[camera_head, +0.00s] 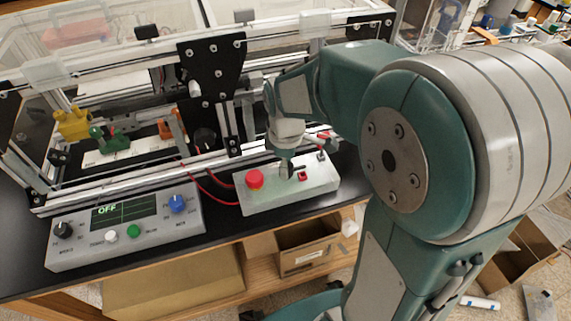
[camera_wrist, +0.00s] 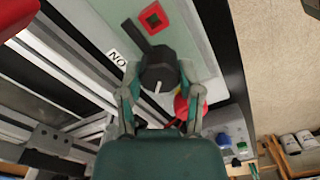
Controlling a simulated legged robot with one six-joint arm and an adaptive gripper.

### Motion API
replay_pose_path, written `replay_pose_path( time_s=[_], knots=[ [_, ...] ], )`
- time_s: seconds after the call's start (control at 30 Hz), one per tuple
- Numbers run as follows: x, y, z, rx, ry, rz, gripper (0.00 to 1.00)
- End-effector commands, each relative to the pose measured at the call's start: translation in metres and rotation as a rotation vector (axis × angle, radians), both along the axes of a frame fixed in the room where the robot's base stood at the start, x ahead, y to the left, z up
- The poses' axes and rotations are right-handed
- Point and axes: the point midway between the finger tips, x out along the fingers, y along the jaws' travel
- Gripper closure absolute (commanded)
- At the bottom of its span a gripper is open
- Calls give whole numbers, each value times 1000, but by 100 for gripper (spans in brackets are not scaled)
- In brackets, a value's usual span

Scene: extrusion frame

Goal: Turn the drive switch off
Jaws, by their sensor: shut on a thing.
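The drive switch appears as a black rotary knob (camera_wrist: 158,68) with a white pointer mark on the pale control box (camera_head: 322,188). In the wrist view, the fingers of my gripper (camera_wrist: 160,80) stand on either side of the knob, shut on it. In the head view, my gripper (camera_head: 287,166) points down onto the box and largely hides the knob. A small label (camera_wrist: 117,59) lies beside the knob and reads ON upside down.
On the box are a red mushroom button (camera_head: 255,179) and a red square part (camera_head: 302,176). A grey console (camera_head: 150,240) at left has knobs, buttons and a display (camera_head: 120,212) reading OFF. The extrusion frame (camera_head: 130,185) stands behind. Red cables run beside the box.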

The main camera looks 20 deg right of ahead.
Motion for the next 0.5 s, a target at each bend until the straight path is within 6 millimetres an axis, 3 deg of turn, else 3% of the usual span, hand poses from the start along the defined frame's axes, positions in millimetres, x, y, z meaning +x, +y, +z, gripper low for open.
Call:
replay_pose_path(
  time_s=[0.37,0.4,0.43,0.5],
  knots=[
    [-2,0,-2,-1,7,4,100],
    [-2,0,-2,-1,7,4,36],
    [-1,0,-2,-1,6,4,22],
    [-1,0,-1,-1,5,4,19]
  ],
)
